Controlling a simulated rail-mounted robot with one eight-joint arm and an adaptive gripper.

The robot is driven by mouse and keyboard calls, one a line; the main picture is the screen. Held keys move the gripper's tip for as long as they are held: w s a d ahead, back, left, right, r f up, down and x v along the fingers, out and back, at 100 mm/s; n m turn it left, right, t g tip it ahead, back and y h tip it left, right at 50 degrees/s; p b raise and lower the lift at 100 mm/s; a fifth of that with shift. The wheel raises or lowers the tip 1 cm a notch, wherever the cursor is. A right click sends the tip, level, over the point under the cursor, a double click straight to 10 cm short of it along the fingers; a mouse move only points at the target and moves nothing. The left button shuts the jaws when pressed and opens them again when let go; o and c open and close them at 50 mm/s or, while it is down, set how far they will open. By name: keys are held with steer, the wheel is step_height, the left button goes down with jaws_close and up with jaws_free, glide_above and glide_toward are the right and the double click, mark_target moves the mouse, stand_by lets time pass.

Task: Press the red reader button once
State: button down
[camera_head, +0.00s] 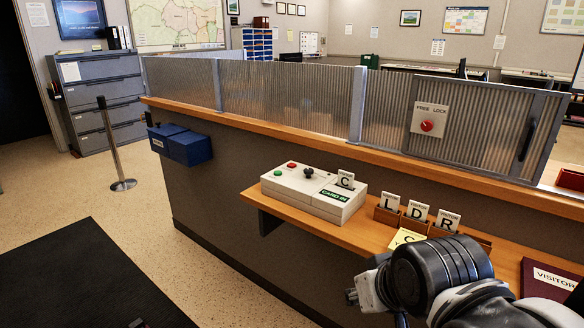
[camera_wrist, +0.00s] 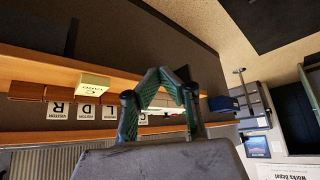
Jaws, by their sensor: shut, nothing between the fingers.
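The white card reader box (camera_head: 313,195) stands on the wooden shelf in the head view. The red reader button (camera_head: 291,165) is on its top at the far left, beside a green button (camera_head: 278,173) and a black knob (camera_head: 308,173). A card marked C (camera_head: 345,179) stands upright at the box's right end, by a CARD IN label. My gripper (camera_wrist: 158,72) is shut and empty, its fingertips together in the wrist view. In the head view my arm is at the lower right, to the right of and nearer than the box.
A red knob on a FREE LOCK plate (camera_head: 426,127) is on the screen behind. Blue boxes (camera_head: 190,147) hang left. Floor left of the shelf is open.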

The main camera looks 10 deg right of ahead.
stand_by(0.6)
steer(key=w+r+m+p, duration=0.1)
steer(key=w+r+p, duration=0.2)
steer(key=w+r, duration=0.5)
steer(key=w+a+r+m+y+p, duration=0.1)
steer(key=w+r+p, duration=0.25)
steer(key=w, duration=0.95)
steer(key=w+r+m+p, duration=0.1)
steer(key=w+r+p, duration=0.1)
steer(key=w+r, duration=0.6)
steer(key=m+t+y+p, duration=0.2)
steer(key=m+p, duration=0.1)
steer(key=p, duration=0.6)
glide_above(292, 165)
step_height(292, 165, down, 10)
steer(key=shift+w, duration=0.15)
steer(key=shift+d+f, duration=0.1)
steer(key=shift+f, duration=0.1)
step_height(292, 165, down, 7)
steer(key=b, duration=0.3)
steer(key=shift+f, duration=0.2)
steer(key=shift+f+b, duration=0.45)
steer(key=shift+f, duration=0.05)
